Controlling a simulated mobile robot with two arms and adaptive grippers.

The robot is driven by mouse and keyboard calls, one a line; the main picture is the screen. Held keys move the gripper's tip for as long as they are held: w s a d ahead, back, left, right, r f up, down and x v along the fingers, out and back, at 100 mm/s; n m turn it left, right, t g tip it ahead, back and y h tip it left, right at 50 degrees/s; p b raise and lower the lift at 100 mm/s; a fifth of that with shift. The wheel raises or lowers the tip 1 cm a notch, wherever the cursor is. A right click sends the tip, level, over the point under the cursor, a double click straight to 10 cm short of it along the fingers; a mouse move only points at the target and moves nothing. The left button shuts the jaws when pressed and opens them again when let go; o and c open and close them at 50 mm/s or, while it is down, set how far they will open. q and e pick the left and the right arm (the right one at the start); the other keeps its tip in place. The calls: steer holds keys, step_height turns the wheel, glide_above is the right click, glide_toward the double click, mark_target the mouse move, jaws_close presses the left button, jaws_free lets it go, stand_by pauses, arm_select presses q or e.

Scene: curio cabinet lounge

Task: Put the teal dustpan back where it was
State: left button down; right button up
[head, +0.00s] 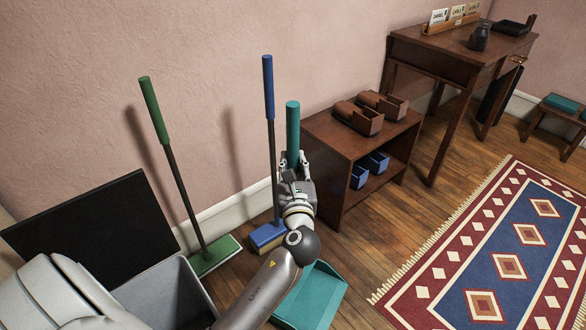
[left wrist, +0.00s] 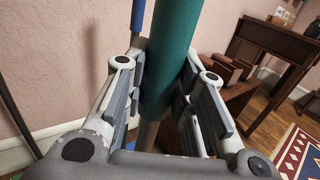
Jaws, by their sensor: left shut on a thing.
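The teal dustpan (head: 312,298) has a thick upright teal handle (head: 293,125). Its pan is low by the floor, right of the blue broom; I cannot tell whether it touches the floor. My left gripper (head: 292,172) is shut around the handle, below its top end. In the left wrist view the handle (left wrist: 172,65) stands between the two fingers of the gripper (left wrist: 162,100). My gripper and forearm hide the lower handle and part of the pan. My right gripper is not in view.
A blue broom (head: 270,175) and a green broom (head: 180,180) stand by the wall to the left. A brown shelf (head: 325,160) with wooden holders and blue bins stands close right. A grey bin with a black panel (head: 100,230) is at lower left. A patterned rug (head: 500,255) lies right.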

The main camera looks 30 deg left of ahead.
arm_select(q)
steer(key=c, duration=1.2)
jaws_free()
